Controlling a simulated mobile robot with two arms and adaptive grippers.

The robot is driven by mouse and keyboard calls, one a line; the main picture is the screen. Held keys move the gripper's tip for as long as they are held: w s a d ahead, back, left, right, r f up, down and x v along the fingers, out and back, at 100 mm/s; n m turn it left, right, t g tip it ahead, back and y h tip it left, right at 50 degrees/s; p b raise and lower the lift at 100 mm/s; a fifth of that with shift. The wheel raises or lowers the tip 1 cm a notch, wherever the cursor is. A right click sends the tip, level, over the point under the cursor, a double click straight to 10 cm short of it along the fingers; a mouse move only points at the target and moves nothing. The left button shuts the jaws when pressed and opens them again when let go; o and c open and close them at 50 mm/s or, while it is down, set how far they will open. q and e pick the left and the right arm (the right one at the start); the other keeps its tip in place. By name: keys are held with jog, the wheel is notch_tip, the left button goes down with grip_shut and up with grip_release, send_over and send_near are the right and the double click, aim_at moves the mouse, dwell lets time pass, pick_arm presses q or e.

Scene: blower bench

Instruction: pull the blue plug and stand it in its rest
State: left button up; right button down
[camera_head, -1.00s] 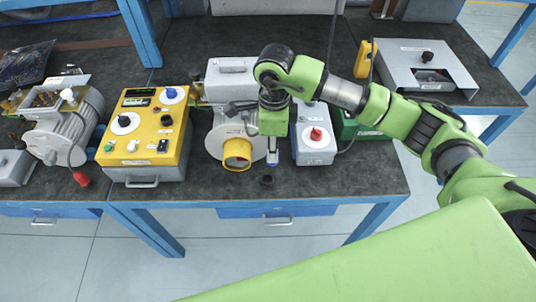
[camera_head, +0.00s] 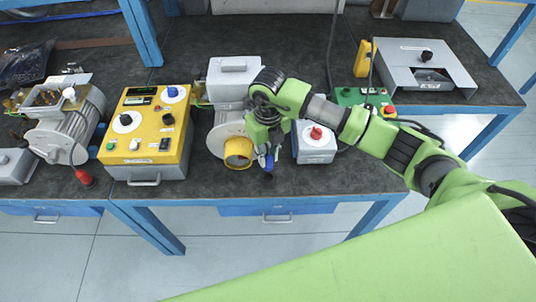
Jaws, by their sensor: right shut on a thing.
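My right gripper (camera_head: 267,148) is shut on the blue plug (camera_head: 266,160), just right of the blower's yellow-rimmed outlet. The plug is small, partly covered by the gripper, and looks tilted. Directly below it in the picture is a small dark piece (camera_head: 267,177) near the front edge of the bench, which may be the rest. I cannot tell whether the plug touches it. My left gripper is not in view.
The blower (camera_head: 222,133) is close on the left, and a grey box with a red knob (camera_head: 315,141) is close on the right. A yellow control box (camera_head: 147,132) stands further left. The bench's front strip (camera_head: 225,188) is clear.

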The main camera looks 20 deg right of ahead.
aim_at(268, 148)
jog(key=shift+f+b, duration=1.9)
jog(key=shift+f, duration=0.3)
jog(key=shift+f+b, duration=0.75)
jog(key=c, duration=1.8)
grip_release()
jog(key=shift+r, duration=0.1)
jog(key=shift+r, duration=0.2)
notch_tip(268, 148, up, 12)
jog(key=shift+f, duration=0.2)
